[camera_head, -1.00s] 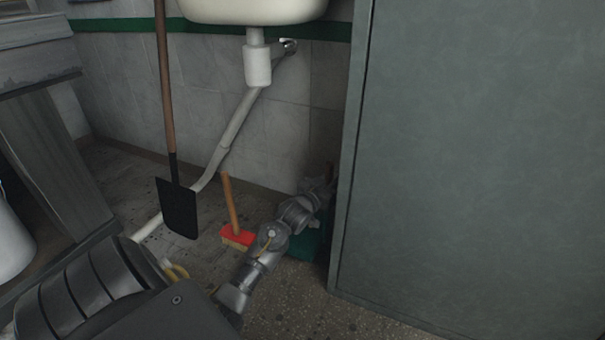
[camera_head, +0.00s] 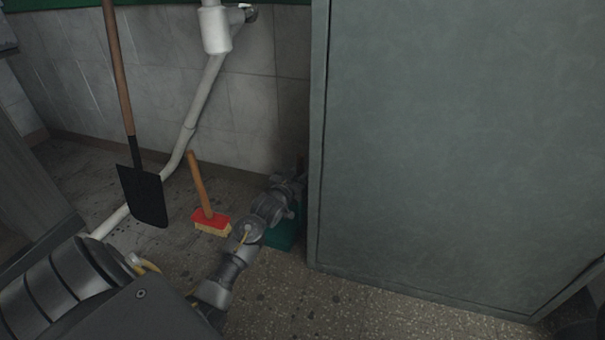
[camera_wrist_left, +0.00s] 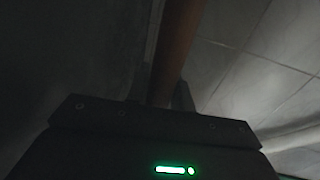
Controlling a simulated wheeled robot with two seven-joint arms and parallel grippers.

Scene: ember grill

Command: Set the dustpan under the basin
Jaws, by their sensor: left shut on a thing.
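The green dustpan (camera_head: 284,237) is on the floor beside the cabinet's left edge, partly hidden behind my left arm. My left gripper (camera_head: 297,180) is above it, small and dark against the wall. In the left wrist view, my left gripper (camera_wrist_left: 168,98) is shut on a brown wooden handle (camera_wrist_left: 179,45), which appears to be the dustpan's. My right gripper is not in view.
A red brush (camera_head: 211,219) with a wooden handle stands on the floor left of my arm. A black shovel (camera_head: 143,196) hangs or leans farther left. The large grey-green cabinet (camera_head: 460,150) fills the right side. Speckled floor (camera_head: 330,310) in front is clear.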

